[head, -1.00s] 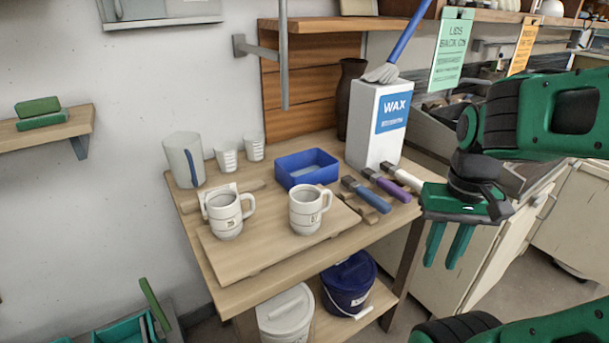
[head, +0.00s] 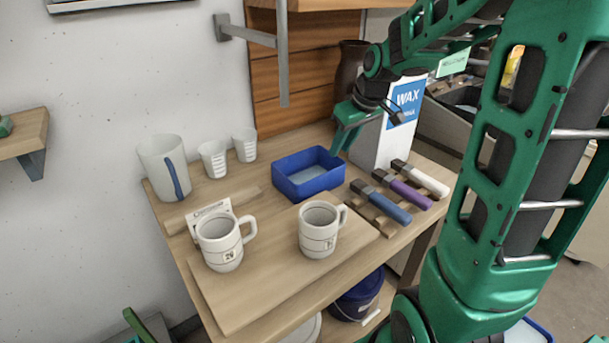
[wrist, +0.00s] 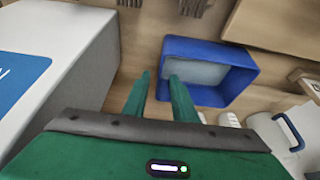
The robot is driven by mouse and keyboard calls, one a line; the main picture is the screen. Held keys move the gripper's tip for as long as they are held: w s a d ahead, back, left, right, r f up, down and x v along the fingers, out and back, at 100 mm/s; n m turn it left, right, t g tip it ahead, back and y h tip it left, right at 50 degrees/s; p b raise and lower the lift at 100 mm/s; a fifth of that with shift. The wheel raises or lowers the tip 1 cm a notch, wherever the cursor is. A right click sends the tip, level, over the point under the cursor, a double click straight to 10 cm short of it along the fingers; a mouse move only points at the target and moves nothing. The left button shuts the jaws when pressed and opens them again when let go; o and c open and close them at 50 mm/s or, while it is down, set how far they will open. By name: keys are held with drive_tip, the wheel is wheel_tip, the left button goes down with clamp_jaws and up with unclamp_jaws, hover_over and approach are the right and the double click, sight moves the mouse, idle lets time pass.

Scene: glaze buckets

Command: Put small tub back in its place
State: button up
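The small tub is taken to be the open blue rectangular tub (head: 296,187), which stands on the wooden table behind the mugs. Its inside floor looks pale blue-grey. My gripper (head: 344,150) is at the tub's back right corner, fingers pointing down. In the wrist view, my gripper (wrist: 158,77) has a gap between its fingers and nothing visible in it. The blue tub (wrist: 235,88) lies just to the right there, with the right fingertip overlapping its near wall. I cannot tell whether they touch.
A white WAX box (head: 372,143) stands close to the right of my gripper. Brush-like tools with blue (head: 388,208), purple (head: 410,195) and white (head: 428,180) handles lie at right. Two mugs (head: 221,245) (head: 318,232) stand on a board in front; measuring cups (head: 213,160) stand left.

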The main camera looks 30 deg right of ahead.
sight(327, 169)
drive_tip(key=shift+x, duration=4.05)
drive_tip(key=shift+w+a, duration=0.1)
drive_tip(key=shift+a, duration=0.05)
clamp_jaws()
